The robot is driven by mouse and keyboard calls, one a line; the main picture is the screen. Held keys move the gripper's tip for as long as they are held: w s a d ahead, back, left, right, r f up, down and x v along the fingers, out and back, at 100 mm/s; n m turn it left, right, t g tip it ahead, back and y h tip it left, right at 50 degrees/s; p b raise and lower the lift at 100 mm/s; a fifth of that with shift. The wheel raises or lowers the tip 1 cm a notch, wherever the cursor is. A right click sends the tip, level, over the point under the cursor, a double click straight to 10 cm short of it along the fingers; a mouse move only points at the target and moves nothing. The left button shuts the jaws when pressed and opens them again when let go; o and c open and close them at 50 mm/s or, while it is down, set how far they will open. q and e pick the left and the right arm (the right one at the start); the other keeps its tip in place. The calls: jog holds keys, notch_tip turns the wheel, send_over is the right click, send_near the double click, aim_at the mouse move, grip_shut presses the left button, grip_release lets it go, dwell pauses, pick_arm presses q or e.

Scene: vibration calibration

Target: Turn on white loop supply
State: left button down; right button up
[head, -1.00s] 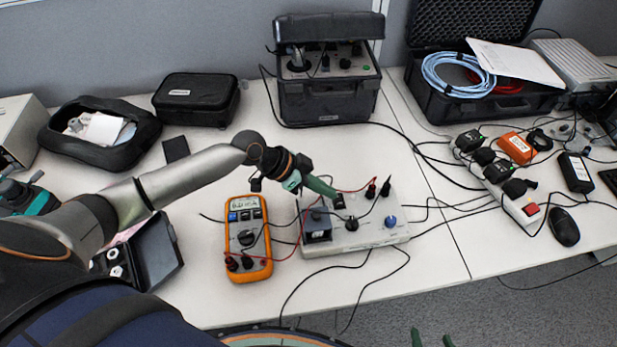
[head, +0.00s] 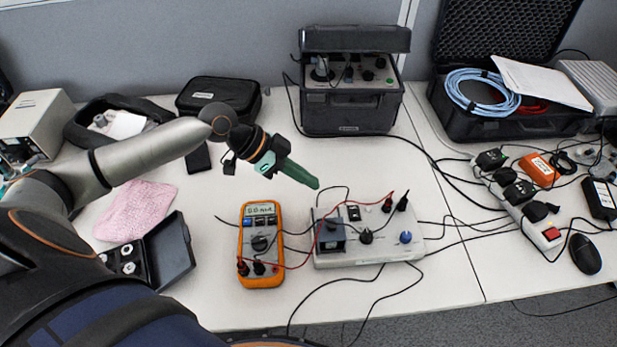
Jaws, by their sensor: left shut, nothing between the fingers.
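The white loop supply (head: 385,252) is a low box right of the orange multimeter. Its top carries a dark rocker switch (head: 354,213), a dark meter (head: 331,232), a black knob (head: 366,236), a blue knob (head: 405,237) and red and black plugs at the back. I cannot tell the switch position. My left gripper (head: 316,184) has green fingers, shut and empty. It hangs above the table, behind and left of the supply, apart from the switch. My right gripper is out of view.
The orange multimeter (head: 246,269) is wired to the supply; its display is lit but too small to read surely. A black case (head: 352,114) stands behind. A power strip (head: 545,238) with a red switch lies right. Loose cables cross the table.

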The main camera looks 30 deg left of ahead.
pick_arm(q)
jog(key=shift+w+d+r+b, duration=0.1)
jog(key=shift+d+r+b, duration=0.35)
jog(key=shift+d+r, duration=0.7)
send_over(354, 212)
jog(key=s+a, duration=0.1)
jog(key=f, duration=0.6)
jog(key=shift+s+a+f, duration=0.15)
jog(key=shift+a+f, duration=0.05)
jog(key=shift+f, duration=0.1)
jog(key=f, duration=0.3)
jog(key=shift+s+d+f, duration=0.1)
jog(key=shift+d+f, duration=0.1)
jog(key=shift+f, duration=0.45)
